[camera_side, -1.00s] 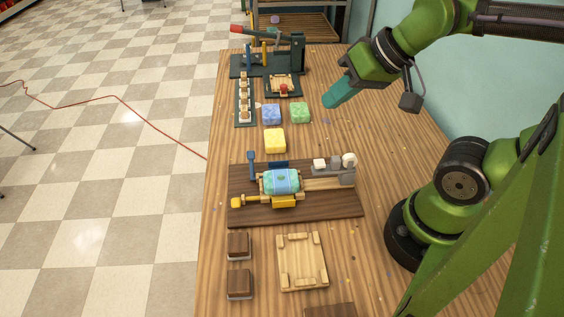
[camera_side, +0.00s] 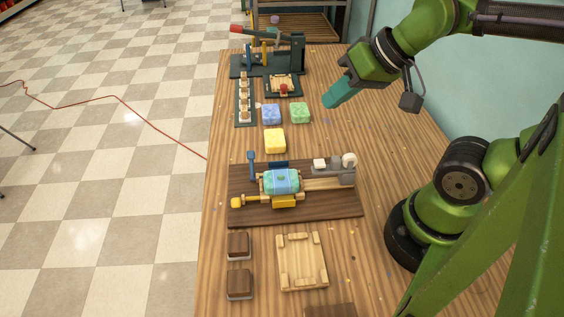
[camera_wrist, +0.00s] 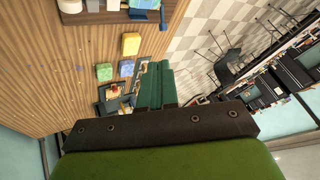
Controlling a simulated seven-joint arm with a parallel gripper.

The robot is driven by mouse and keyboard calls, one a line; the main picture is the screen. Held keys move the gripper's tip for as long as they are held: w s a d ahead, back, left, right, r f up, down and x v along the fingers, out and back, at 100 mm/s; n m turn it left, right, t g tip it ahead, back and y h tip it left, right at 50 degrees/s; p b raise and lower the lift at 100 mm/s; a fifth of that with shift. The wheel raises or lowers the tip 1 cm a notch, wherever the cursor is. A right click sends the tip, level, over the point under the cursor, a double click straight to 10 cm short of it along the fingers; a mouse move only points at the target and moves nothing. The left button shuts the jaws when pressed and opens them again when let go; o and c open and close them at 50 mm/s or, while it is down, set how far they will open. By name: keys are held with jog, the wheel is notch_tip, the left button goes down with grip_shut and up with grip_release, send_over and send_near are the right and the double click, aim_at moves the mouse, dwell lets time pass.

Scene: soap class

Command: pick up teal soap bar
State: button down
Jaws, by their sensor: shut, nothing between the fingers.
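The teal soap bar (camera_side: 268,183) lies on a dark board in the side view, with a light blue band around its middle. In the wrist view a teal piece, likely this bar, shows at the top edge (camera_wrist: 150,3). My gripper (camera_side: 333,100) has teal fingers and hangs above the table, back and to the right of the bar, well apart from it. The fingers are shut and empty. They also show in the wrist view (camera_wrist: 155,75).
A blue block (camera_side: 271,114), a green block (camera_side: 300,112) and a yellow block (camera_side: 275,141) lie behind the dark board (camera_side: 335,209). A lever press (camera_side: 297,50) stands at the back. A wooden tray (camera_side: 302,262) and two brown blocks (camera_side: 238,245) lie in front.

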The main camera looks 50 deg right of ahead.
jog(key=c, duration=1.8)
grip_release()
jog(key=o, duration=1.6)
jog(key=n+g+h, duration=0.2)
jog(key=n+g, duration=0.5)
jog(key=n, duration=0.6)
send_over(281, 178)
notch_tip(281, 178, down, 6)
jog(key=r, duration=0.1)
jog(key=f, duration=1.1)
jog(key=shift+w+d+f, duration=0.1)
jog(key=shift+d+f, duration=0.1)
jog(key=shift+f, duration=0.05)
jog(key=shift+a+f, duration=0.15)
jog(key=shift+f, duration=1.2)
jog(key=shift+a+f, duration=0.1)
jog(key=shift+f, duration=1.25)
